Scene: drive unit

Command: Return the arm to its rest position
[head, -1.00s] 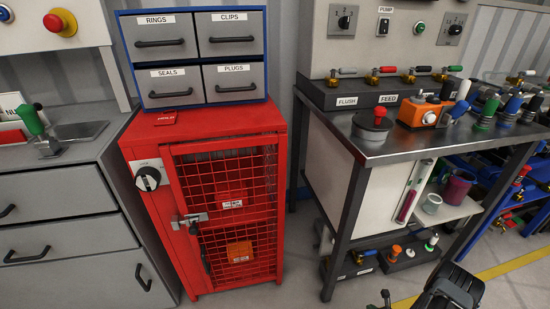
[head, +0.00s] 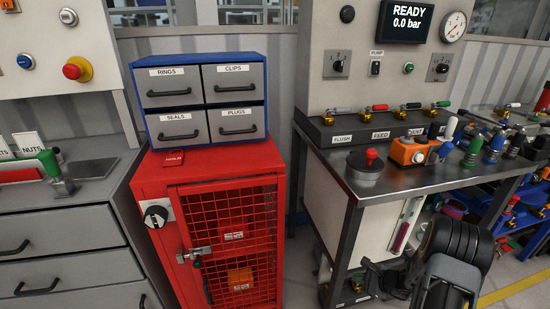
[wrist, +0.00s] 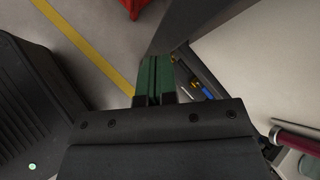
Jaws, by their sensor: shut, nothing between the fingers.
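My gripper (wrist: 154,78) shows in the wrist view with its two green fingers pressed together and nothing between them. It points over the grey floor, with a dark table leg just beyond the fingertips. In the head view my black arm (head: 455,260) is folded up at the lower right, in front of the steel workbench (head: 400,172). I cannot make out the fingers clearly in the head view.
A red mesh cabinet (head: 160,180) stands left of the bench, with a blue drawer unit (head: 205,57) on top. The bench carries an orange device (head: 408,151) and several valves. A yellow line (wrist: 85,45) crosses the floor. A magenta tube (wrist: 296,139) is at right in the wrist view.

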